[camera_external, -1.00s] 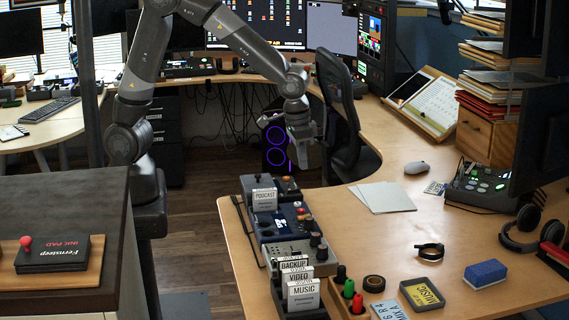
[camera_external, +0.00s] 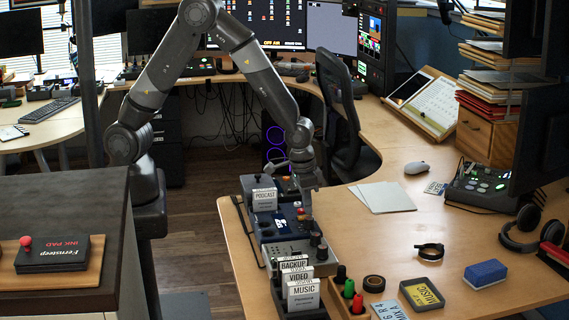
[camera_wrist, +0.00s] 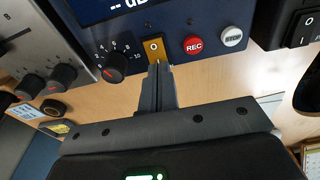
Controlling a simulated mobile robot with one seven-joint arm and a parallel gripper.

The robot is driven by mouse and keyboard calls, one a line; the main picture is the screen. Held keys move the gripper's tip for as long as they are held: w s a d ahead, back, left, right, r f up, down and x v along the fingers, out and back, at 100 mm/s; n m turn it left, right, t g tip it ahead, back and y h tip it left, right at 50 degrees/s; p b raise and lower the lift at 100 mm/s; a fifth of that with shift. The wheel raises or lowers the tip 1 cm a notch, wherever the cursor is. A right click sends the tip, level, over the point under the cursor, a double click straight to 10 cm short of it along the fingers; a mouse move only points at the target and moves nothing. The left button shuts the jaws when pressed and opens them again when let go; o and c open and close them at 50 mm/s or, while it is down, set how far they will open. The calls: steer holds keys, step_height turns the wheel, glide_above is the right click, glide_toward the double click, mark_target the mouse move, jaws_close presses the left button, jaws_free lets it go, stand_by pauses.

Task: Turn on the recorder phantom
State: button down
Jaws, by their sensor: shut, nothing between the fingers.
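The recorder (camera_external: 268,224) is a dark blue box in the middle of the device row on the desk's left edge. In the wrist view its blue front panel (camera_wrist: 175,32) has a dark display (camera_wrist: 100,8) reading "-- dB", a black numbered knob (camera_wrist: 115,67), a yellow switch (camera_wrist: 153,47) marked 0, a red REC button (camera_wrist: 194,45) and a pale STOP button (camera_wrist: 232,37). My gripper (camera_wrist: 158,68) is shut and empty, its tips just below the yellow switch. Whether they touch it I cannot tell. In the external view my gripper (camera_external: 308,207) is low at the recorder's right side.
A grey device with knobs (camera_wrist: 38,50) adjoins the recorder in the wrist view; a black rocker switch (camera_wrist: 303,28) is on the other side. Labelled cards (camera_external: 303,292) stand at the row's front. White papers (camera_external: 385,198) and bare desk lie to the right.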

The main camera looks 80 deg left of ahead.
mark_target(302, 217)
steer(key=shift+f, duration=0.35)
steer(key=shift+w+f, duration=0.15)
steer(key=shift+s, duration=0.2)
steer(key=shift+s, duration=0.65)
steer(key=shift+r, duration=0.25)
step_height(302, 217, up, 14)
steer(key=s, duration=0.1)
steer(key=shift+s, duration=0.35)
steer(key=shift+w+f, duration=0.1)
steer(key=shift+f, duration=0.05)
steer(key=shift+w, duration=0.7)
